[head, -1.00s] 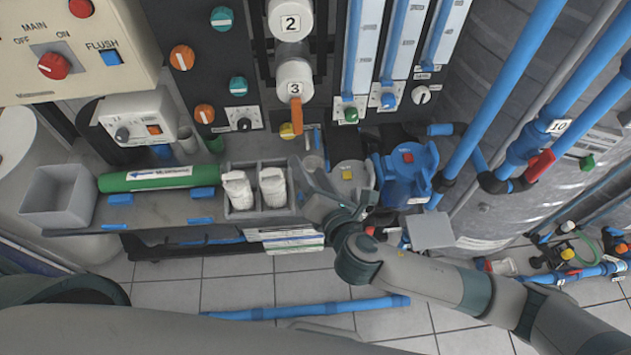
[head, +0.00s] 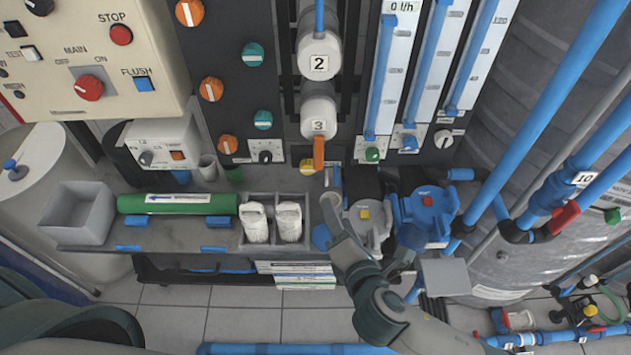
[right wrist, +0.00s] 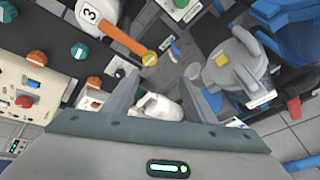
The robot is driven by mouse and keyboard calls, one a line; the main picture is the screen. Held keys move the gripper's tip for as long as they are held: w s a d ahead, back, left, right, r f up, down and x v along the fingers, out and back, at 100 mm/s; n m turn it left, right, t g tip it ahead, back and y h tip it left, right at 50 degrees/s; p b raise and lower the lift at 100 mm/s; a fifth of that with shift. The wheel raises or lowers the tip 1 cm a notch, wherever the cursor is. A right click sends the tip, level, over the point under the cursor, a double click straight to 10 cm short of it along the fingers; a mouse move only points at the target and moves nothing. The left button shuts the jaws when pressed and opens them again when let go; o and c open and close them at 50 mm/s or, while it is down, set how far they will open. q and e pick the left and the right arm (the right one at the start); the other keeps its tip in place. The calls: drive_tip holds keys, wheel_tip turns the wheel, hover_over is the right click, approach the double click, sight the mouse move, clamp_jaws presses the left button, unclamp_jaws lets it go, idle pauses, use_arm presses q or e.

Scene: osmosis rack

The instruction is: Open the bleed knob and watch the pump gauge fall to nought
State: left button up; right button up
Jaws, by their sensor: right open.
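A small yellow knob (head: 306,166) sits low on the dark panel, beside the orange handle (head: 319,152) under the white housing marked 3; it also shows in the right wrist view (right wrist: 149,58). I cannot tell from its look whether it is the bleed knob. I cannot make out the pump gauge in either view. My right gripper (head: 338,228) is below and to the right of the yellow knob, left of the grey pump (head: 381,232). In the right wrist view its fingers (right wrist: 163,78) are spread with nothing between them touching. My left gripper is out of view.
A blue pump (head: 427,220) stands right of the grey one. A divided tray (head: 272,242) with two white bottles, a green cylinder (head: 178,204) and a grey bin (head: 76,210) line the shelf on the left. Blue pipes (head: 545,110) cross the right side.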

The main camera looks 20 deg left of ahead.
drive_tip(key=s+d+f+m+g+h, duration=0.2)
drive_tip(key=d+f+m+g+h, duration=0.15)
drive_tip(key=d+f+m, duration=0.7)
drive_tip(key=s+d+f+m+g+h+b, duration=0.1)
drive_tip(key=s+d+f+m, duration=0.15)
drive_tip(key=f, duration=0.75)
drive_tip(key=s+d+f+m+g+h, duration=0.1)
drive_tip(key=d+f+m, duration=0.3)
drive_tip(key=f, duration=0.7)
drive_tip(key=s+d+f+m+g+h+b, duration=0.1)
drive_tip(key=s+d+f+m+g, duration=0.2)
drive_tip(key=f, duration=0.7)
drive_tip(key=s+d+f+m, duration=0.3)
drive_tip(key=s+d+f, duration=0.4)
drive_tip(key=s+f, duration=0.55)
drive_tip(key=s+d+f+m+g, duration=0.1)
drive_tip(key=s+f, duration=0.2)
drive_tip(key=s, duration=0.3)
drive_tip(key=s+d+f+m+g, duration=0.1)
drive_tip(key=s+d+f+m, duration=0.1)
drive_tip(key=s, duration=0.5)
drive_tip(key=s+d+f+m+g+b, duration=0.1)
drive_tip(key=s+d+f, duration=0.1)
drive_tip(key=s, duration=0.4)
drive_tip(key=shift+s+f+m, duration=0.2)
drive_tip(key=shift+f+m, duration=0.1)
drive_tip(key=shift+f, duration=0.5)
drive_tip(key=shift+d, duration=0.1)
drive_tip(key=c, duration=0.5)
drive_tip(key=shift+w, duration=0.2)
